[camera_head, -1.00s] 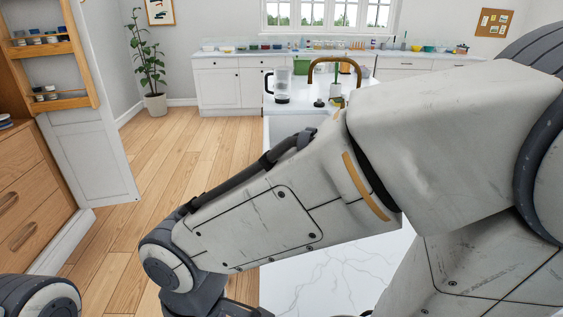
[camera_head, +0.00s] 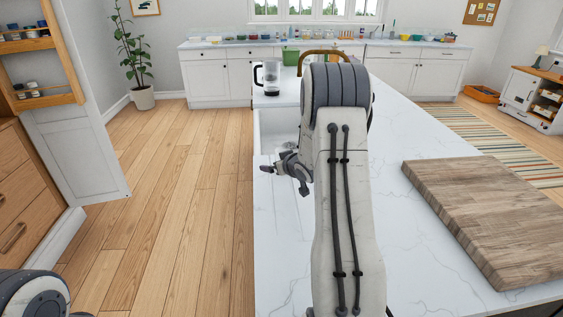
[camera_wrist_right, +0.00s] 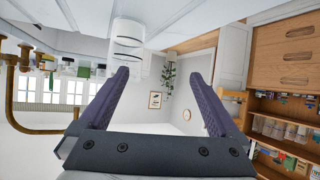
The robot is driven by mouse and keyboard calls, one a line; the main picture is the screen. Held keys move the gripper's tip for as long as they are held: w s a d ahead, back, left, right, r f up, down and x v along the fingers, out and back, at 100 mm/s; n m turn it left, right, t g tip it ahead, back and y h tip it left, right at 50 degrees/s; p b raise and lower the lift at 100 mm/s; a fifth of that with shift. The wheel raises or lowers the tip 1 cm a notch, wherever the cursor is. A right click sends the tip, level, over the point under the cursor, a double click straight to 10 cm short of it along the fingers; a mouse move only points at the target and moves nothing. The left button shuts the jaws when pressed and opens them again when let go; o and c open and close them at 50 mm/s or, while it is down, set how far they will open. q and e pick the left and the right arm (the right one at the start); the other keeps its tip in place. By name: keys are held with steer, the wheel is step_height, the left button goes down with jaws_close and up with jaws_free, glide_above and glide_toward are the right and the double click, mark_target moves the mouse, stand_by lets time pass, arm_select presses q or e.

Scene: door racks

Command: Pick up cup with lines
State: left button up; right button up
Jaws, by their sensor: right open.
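A white cup with thin dark lines (camera_wrist_right: 127,42) shows in the right wrist view, which is upside down. It stands at the white surface along the top of that picture, just beyond one fingertip, on the left side of the jaw gap. My right gripper (camera_wrist_right: 158,76) is open, with nothing between its fingers. In the head view my right gripper (camera_head: 285,176) is over the left edge of the white counter, near the sink. I cannot make out the cup in the head view. My left gripper is out of view; only part of my left arm shows at lower left.
A wooden cutting board (camera_head: 490,215) lies on the counter (camera_head: 435,295) at right. A blender jug (camera_head: 268,78) and a brass tap (camera_head: 325,54) are farther back. Wooden floor (camera_head: 185,200) is clear at left, beside an open cupboard door (camera_head: 82,150).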

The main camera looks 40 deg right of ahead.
steer(key=shift+t, duration=0.7)
steer(key=d, duration=0.4)
steer(key=s+d+f, duration=0.1)
steer(key=d, duration=0.1)
steer(key=p+x, duration=0.1)
steer(key=x, duration=0.2)
steer(key=shift+w+f, duration=0.15)
steer(key=shift+w, duration=0.15)
steer(key=shift+w+d+f, duration=0.2)
steer(key=shift+w, duration=0.35)
steer(key=x, duration=0.1)
steer(key=p+x, duration=0.2)
steer(key=x, duration=0.1)
steer(key=shift+w+a+r, duration=0.1)
steer(key=shift+w+a, duration=0.05)
steer(key=shift+a, duration=0.1)
steer(key=shift+w+d+f, duration=0.1)
steer(key=shift+w+f, duration=0.15)
steer(key=shift+w, duration=0.2)
steer(key=c, duration=1.5)
steer(key=shift+r, duration=0.2)
